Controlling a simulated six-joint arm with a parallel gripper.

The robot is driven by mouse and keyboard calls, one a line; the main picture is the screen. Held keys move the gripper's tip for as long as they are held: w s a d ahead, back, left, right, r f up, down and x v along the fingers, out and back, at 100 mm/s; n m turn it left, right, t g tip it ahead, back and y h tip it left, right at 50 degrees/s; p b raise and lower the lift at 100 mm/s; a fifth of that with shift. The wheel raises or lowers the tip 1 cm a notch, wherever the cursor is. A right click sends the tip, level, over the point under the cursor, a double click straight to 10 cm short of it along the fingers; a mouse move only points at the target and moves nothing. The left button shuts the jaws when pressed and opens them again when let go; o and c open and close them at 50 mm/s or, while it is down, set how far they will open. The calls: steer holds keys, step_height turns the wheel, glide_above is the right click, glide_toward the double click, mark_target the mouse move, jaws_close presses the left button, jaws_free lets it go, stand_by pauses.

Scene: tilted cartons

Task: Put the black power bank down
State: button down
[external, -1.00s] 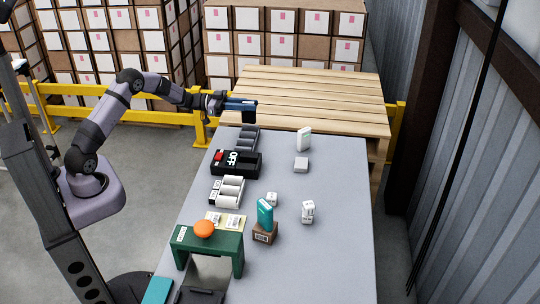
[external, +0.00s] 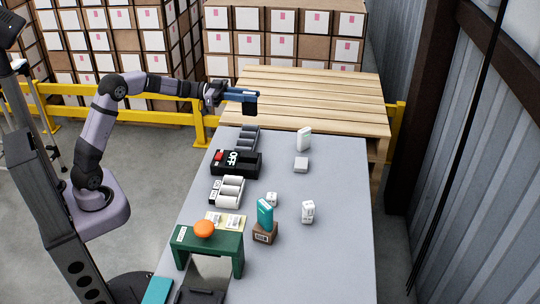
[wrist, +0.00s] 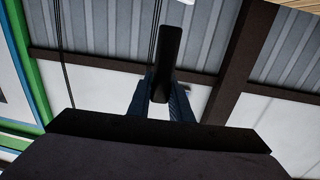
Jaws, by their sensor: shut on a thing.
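The black power bank (external: 250,108) is held by my gripper (external: 243,95), out at the end of the arm and above the far left end of the grey table (external: 335,200). My gripper's dark blue fingers (wrist: 165,95) are shut on it. In the wrist view the power bank (wrist: 168,48) shows as a dark slab rising between the fingers. In the external view it hangs below the fingertips, clear of the table.
A dark grey compartment tray (external: 247,138) and a black tray (external: 236,163) line the table's left side, with a tray of white rolls (external: 229,192). A green stand (external: 208,249) bears an orange item (external: 204,228). Small boxes stand mid-table. A wooden pallet (external: 310,95) lies behind.

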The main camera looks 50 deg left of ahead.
mark_target(242, 109)
steer(key=shift+n+t+y, duration=0.3)
steer(key=shift+t, duration=0.1)
steer(key=s+f, duration=0.1)
steer(key=f, duration=0.1)
steer(key=s+d+f, duration=0.1)
steer(key=s+f, duration=0.1)
steer(key=shift+s, duration=0.3)
steer(key=shift+w+a+f, duration=0.1)
steer(key=shift+a+f, duration=0.1)
steer(key=shift+f, duration=0.05)
steer(key=shift+f+b, duration=0.9)
steer(key=shift+f, duration=4.05)
steer(key=shift+f, duration=0.15)
steer(key=c, duration=1.6)
jaws_free()
